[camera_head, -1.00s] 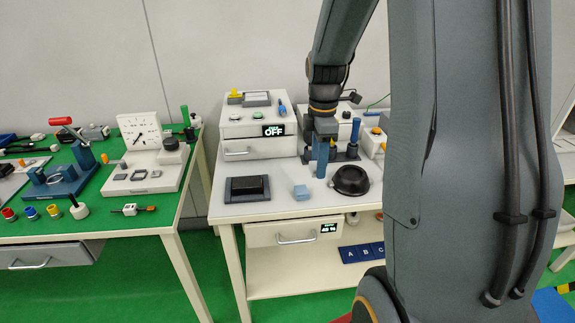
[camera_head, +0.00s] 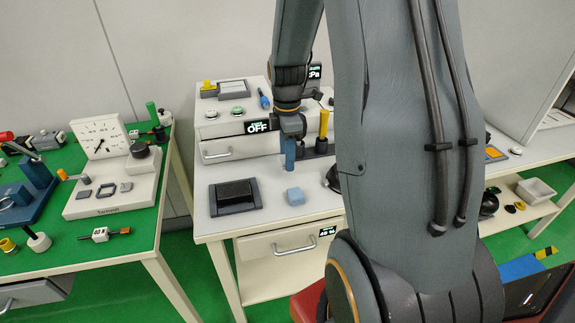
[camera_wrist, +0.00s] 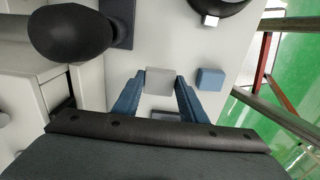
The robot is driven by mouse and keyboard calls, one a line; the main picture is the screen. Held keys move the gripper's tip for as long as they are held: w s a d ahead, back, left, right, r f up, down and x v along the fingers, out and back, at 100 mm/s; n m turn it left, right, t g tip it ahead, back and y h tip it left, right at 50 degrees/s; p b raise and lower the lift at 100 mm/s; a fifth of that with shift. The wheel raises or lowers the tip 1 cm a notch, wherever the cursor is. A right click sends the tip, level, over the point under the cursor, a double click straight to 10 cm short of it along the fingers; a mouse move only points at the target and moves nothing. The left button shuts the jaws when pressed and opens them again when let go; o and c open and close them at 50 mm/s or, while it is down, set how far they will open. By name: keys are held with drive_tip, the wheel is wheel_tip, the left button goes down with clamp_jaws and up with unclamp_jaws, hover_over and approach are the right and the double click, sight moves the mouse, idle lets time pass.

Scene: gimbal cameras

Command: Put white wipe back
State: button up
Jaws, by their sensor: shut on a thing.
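The white wipe (camera_wrist: 159,80) shows in the wrist view as a small pale grey-white block between the blue fingertips of my gripper (camera_wrist: 157,92). My gripper is shut on it. In the head view my gripper (camera_head: 289,168) points down over the white worktable (camera_head: 272,212), behind the light-blue block (camera_head: 295,196). The wipe cannot be made out in that view. The light-blue block also shows in the wrist view (camera_wrist: 210,79), right of the fingers and apart from them.
A dark framed pad (camera_head: 236,196) lies left of the blue block. A drawer cabinet with an OFF display (camera_head: 258,127) stands behind. A yellow-topped cylinder (camera_head: 323,125) and a black round thing (camera_head: 334,180) are close on the right. My arm hides the table's right side.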

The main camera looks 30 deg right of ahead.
drive_tip(key=shift+f+p, duration=0.3)
drive_tip(key=shift+f, duration=1.65)
drive_tip(key=shift+f, duration=0.15)
drive_tip(key=o, duration=1)
wheel_tip(320, 180, up, 11)
drive_tip(key=shift+b, duration=0.9)
drive_tip(key=shift+r, duration=0.55)
drive_tip(key=s+a+f+m, duration=0.1)
drive_tip(key=s+a+m, duration=0.4)
drive_tip(key=s+a+f+m, duration=0.1)
drive_tip(key=s+a+m, duration=0.4)
drive_tip(key=s+a+f+m, duration=0.1)
drive_tip(key=s+a+m, duration=0.3)
drive_tip(key=s+a, duration=0.1)
drive_tip(key=shift+s+a+f+m+t, duration=0.1)
drive_tip(key=shift+f+m+t, duration=0.2)
drive_tip(key=shift+m, duration=0.1)
